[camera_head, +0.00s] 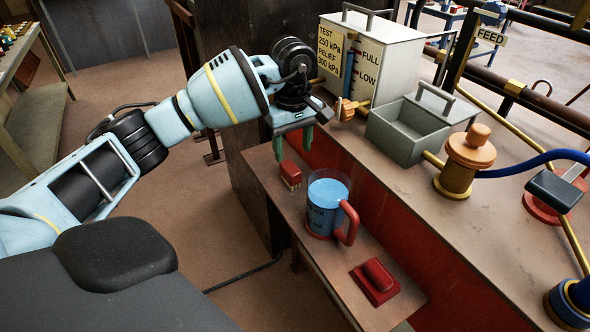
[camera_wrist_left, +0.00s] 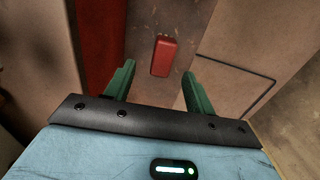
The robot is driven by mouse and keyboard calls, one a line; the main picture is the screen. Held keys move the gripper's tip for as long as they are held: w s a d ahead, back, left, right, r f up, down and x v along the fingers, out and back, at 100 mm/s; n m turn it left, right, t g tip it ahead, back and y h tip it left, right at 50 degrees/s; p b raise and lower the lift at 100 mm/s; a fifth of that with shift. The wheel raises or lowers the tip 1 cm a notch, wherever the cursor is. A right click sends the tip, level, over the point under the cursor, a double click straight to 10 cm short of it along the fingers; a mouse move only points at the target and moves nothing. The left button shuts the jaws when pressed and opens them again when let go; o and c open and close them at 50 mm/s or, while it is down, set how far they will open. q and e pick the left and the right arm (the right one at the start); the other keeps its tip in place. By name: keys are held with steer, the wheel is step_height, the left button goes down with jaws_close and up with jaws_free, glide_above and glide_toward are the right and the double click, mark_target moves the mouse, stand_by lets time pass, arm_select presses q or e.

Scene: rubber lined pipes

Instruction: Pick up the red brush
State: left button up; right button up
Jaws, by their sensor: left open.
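The red brush (camera_head: 290,173) with pale bristles lies near the far end of a low narrow shelf (camera_head: 325,262). It also shows in the left wrist view (camera_wrist_left: 162,56), on the shelf surface, just beyond the fingertips and roughly centred between them. My left gripper (camera_head: 293,143) is open, its green fingers pointing down above the brush. In the left wrist view the gripper (camera_wrist_left: 158,76) has nothing between its fingers. The brush appears apart from both fingers. My right gripper is not in view.
A measuring jug (camera_head: 325,205) of blue liquid with a red handle stands close to the brush. A red block with a handle (camera_head: 375,281) lies nearer. A grey open box (camera_head: 408,137) and a gauge tank (camera_head: 370,55) stand on the higher bench to the right.

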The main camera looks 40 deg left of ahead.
mark_target(291, 166)
arm_select(q)
steer(key=shift+s+f, duration=0.1)
steer(key=shift+f, duration=1.2)
steer(key=shift+a+f, duration=0.15)
steer(key=shift+f, duration=1.15)
steer(key=shift+a+f, duration=0.1)
steer(key=shift+f, duration=1.15)
steer(key=c, duration=1.1)
steer(key=shift+r, duration=0.1)
